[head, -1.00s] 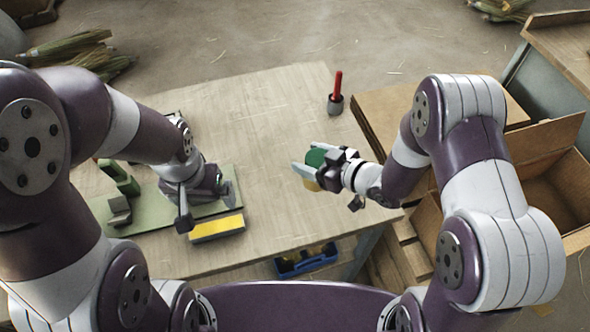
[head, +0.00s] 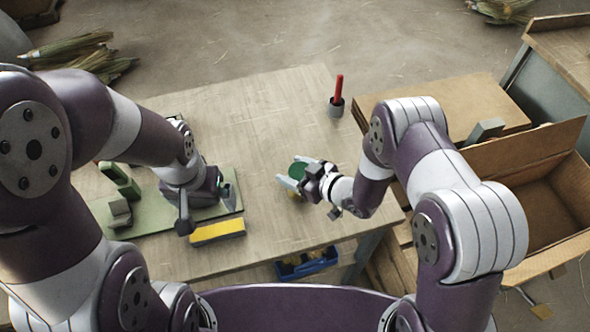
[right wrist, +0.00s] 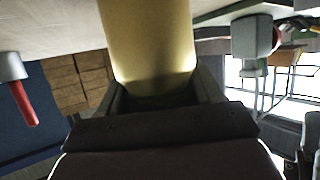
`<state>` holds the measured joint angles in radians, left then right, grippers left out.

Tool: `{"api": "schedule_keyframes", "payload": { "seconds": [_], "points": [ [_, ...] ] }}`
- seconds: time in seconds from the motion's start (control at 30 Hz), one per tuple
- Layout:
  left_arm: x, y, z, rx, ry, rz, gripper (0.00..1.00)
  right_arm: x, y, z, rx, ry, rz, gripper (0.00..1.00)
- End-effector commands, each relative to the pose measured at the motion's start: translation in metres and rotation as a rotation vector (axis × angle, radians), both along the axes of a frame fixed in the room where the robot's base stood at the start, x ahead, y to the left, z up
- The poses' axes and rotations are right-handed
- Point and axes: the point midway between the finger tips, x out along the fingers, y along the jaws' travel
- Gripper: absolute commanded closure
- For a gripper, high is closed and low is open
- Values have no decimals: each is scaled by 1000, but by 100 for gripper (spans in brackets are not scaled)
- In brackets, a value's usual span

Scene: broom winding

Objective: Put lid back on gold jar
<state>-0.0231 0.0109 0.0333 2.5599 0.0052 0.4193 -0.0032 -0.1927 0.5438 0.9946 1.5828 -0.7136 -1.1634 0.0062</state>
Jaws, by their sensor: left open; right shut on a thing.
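A gold jar (right wrist: 150,45) fills the upper middle of the right wrist view, between my right gripper's fingers. In the head view a round green top (head: 300,171), which may be the lid, shows at my right gripper (head: 293,184), with a bit of gold beneath it. My right gripper is shut on the gold jar over the right part of the table; whether the jar touches the table is unclear. My left gripper (head: 207,198) is open above the green mat (head: 150,222); its fingers are partly hidden by its own wrist. No separate lid is clearly visible.
The wooden table (head: 255,120) is clear in the middle. A red-handled tool in a grey cup (head: 336,106) stands at the back right. Open cardboard boxes (head: 545,205) are at right.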

Motion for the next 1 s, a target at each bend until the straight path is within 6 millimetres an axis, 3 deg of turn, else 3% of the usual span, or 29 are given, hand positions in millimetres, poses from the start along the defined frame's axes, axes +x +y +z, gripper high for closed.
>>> {"api": "schedule_keyframes", "payload": {
  "seconds": [0.3, 0.33, 0.4, 0.73, 1.0],
  "points": [
    [0, 0, -4, 0, 0, 0, 0, 0, 0, -4, 0, -1, 0, 100],
    [0, 0, -3, 0, 0, 0, 0, 0, 0, -3, -1, -1, 0, 26],
    [0, 0, -3, 0, 0, 0, 0, 0, 0, -3, -1, -1, 0, 10],
    [0, 0, 3, 0, 0, 0, 0, 0, 0, 4, -1, -1, 0, 10],
    [0, 0, -4, 0, 0, 0, 0, -29, -38, 20, 0, 0, -4, 10]
  ]
}}
